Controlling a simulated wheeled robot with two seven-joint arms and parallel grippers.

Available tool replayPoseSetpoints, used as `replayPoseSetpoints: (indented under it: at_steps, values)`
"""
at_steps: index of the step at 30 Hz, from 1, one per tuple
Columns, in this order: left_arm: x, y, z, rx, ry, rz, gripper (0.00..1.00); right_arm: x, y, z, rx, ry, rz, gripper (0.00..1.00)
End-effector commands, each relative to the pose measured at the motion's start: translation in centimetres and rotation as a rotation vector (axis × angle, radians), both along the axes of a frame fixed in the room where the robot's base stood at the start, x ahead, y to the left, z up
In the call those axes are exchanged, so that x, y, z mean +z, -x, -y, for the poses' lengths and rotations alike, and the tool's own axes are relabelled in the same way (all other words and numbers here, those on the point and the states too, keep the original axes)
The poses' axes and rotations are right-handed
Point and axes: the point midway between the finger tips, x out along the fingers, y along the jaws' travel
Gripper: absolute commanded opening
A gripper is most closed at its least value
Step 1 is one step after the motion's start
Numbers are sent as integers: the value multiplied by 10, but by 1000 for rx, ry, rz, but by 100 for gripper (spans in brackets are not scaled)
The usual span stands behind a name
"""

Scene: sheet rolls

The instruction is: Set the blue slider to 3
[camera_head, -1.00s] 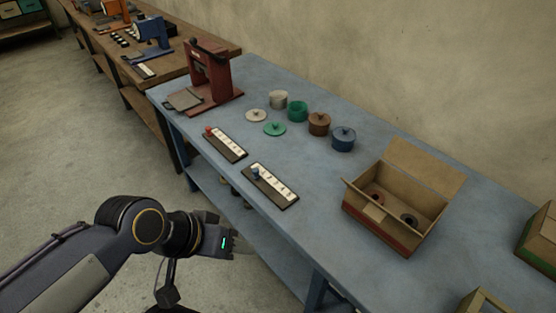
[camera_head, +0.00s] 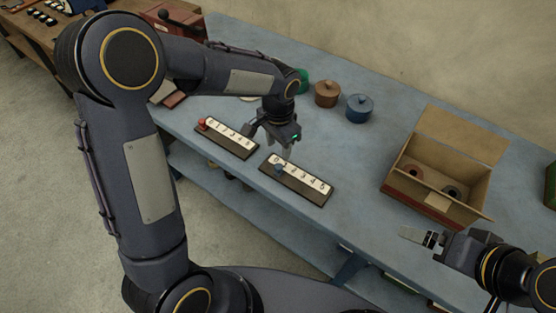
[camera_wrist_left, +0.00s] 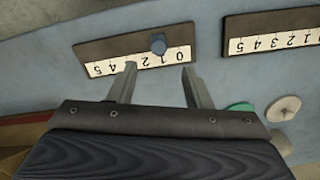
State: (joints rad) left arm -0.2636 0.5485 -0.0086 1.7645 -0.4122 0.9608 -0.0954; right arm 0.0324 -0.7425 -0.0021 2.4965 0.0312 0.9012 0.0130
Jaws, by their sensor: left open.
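The blue slider knob (camera_head: 279,169) sits on a dark board with a white number strip (camera_head: 305,181), close to its low-number end, at about 1. In the left wrist view the blue knob (camera_wrist_left: 158,44) shows beyond and between the fingertips, with the digits upside down. My left gripper (camera_head: 270,147) is open and empty, pointing down near the board's low end; it also shows in the left wrist view (camera_wrist_left: 158,70). Its left finger there covers part of the strip. My right gripper (camera_head: 418,236) is near the table's front edge at lower right; its finger gap is unclear.
A second board with a red knob (camera_head: 203,124) lies to the left. Behind are brown (camera_head: 327,94) and blue (camera_head: 359,108) lidded pots. An open cardboard box (camera_head: 436,185) holding rolls stands at right. The table between the blue slider board and the box is clear.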

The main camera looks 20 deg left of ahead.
Motion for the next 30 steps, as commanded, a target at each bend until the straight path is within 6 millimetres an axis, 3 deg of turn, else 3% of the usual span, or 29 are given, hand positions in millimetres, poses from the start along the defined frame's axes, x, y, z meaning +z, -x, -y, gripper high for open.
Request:
replayPoseSetpoints:
  at_steps: [12,17,25,30]
  values:
    - [-62,1,0,1,-1,-5,45,5,0,0,0,0,0,100]
    - [-72,1,0,2,0,-2,45,6,0,0,0,0,0,100]
    - [-74,1,0,2,0,-1,45,6,0,0,0,0,0,100]
    - [-74,1,0,2,0,-1,22,6,0,0,0,0,0,100]
